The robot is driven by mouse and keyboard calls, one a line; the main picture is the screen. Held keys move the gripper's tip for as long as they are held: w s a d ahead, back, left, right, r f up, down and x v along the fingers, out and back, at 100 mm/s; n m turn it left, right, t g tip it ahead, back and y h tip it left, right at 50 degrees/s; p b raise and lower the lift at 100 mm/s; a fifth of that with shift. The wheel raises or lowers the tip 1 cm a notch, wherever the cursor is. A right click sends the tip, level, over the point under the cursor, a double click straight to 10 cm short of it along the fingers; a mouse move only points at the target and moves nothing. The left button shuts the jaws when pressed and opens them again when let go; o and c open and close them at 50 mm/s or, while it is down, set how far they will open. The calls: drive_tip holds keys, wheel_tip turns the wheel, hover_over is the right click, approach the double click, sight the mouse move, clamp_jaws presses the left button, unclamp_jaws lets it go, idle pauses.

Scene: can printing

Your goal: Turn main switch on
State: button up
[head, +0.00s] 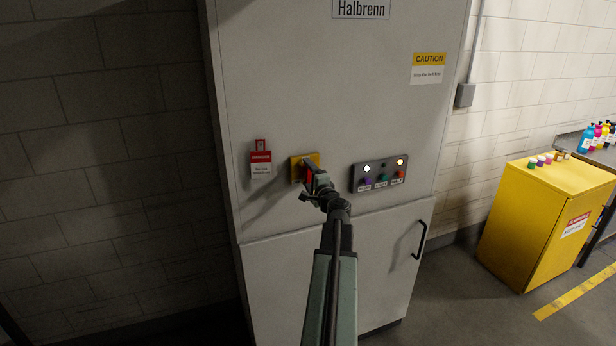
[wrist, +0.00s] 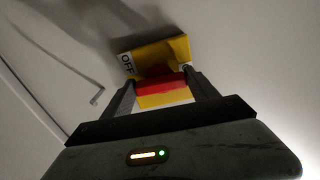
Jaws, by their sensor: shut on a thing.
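The main switch has a yellow plate (head: 296,168) on the front of the grey cabinet (head: 330,110). In the wrist view its plate (wrist: 187,46) is marked OFF at the left corner, with another label partly hidden by the right finger. The red switch handle (wrist: 162,87) lies crosswise between the two fingers. My gripper (head: 309,174) is at the switch and shut on the red handle; in the head view it hides most of the handle.
A red danger tag (head: 261,163) hangs left of the switch. A control panel (head: 379,174) with two lit lamps, a dark one and several knobs is to the right. A black door handle (head: 421,240) sticks out below. A yellow cabinet (head: 535,210) stands at right.

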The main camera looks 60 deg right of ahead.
drive_tip(key=shift+a+f+n, duration=0.1)
drive_tip(key=shift+n, duration=0.3)
drive_tip(key=o, duration=1.4)
drive_tip(key=shift+c, duration=0.2)
drive_tip(key=v, duration=0.7)
drive_tip(key=shift+s+a, duration=0.2)
drive_tip(key=shift+s, duration=0.1)
